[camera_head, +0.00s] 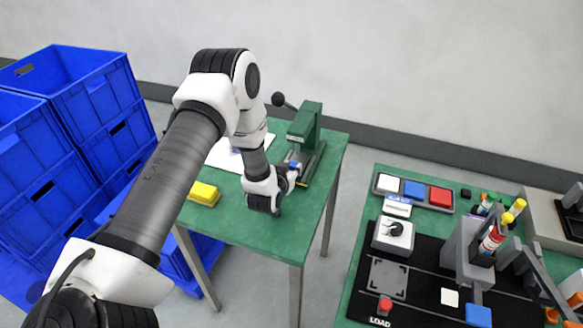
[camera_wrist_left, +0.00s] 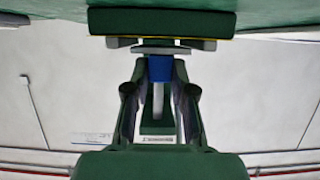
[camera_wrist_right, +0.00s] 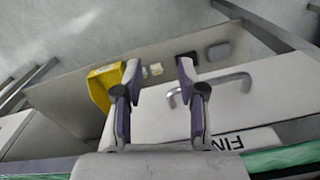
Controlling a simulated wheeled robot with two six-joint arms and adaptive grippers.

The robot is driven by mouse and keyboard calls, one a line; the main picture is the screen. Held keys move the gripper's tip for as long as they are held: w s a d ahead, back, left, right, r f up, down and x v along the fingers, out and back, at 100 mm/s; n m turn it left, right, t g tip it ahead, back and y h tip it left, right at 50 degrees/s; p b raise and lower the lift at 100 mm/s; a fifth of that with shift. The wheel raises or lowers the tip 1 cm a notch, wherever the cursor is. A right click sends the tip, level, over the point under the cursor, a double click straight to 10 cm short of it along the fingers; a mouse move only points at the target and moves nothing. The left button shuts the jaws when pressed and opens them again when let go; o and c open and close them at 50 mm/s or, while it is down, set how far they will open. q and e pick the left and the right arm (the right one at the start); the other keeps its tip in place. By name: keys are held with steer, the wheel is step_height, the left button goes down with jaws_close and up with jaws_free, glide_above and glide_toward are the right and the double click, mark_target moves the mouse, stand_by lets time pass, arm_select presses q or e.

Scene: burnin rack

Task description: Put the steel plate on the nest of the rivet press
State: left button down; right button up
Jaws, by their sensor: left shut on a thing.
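The green rivet press (camera_head: 304,122) stands at the back right of the green table, with a grey base in front of its column. My left gripper (camera_head: 293,176) is at the front of this base. In the left wrist view my left gripper (camera_wrist_left: 160,75) is shut on a blue grip piece (camera_wrist_left: 160,69). A thin light-grey plate, seemingly the steel plate (camera_wrist_left: 180,50), lies edge-on against the blue piece, close to the press's base. I cannot tell whether it touches the nest. My right gripper (camera_wrist_right: 158,75) is open and empty.
A yellow block (camera_head: 204,193) and a white sheet (camera_head: 226,155) lie on the green table (camera_head: 240,228). Blue crates (camera_head: 88,100) are stacked at the left. A second bench (camera_head: 400,180) with fixtures stands at the right. A drawer (camera_wrist_right: 240,95) shows beyond my right gripper.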

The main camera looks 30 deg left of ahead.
arm_select(q)
steer(key=c, duration=1)
jaws_free()
steer(key=shift+r, duration=0.1)
steer(key=shift+r+p, duration=0.45)
steer(key=shift+p, duration=0.1)
steer(key=b+v, duration=0.2)
steer(key=v, duration=1)
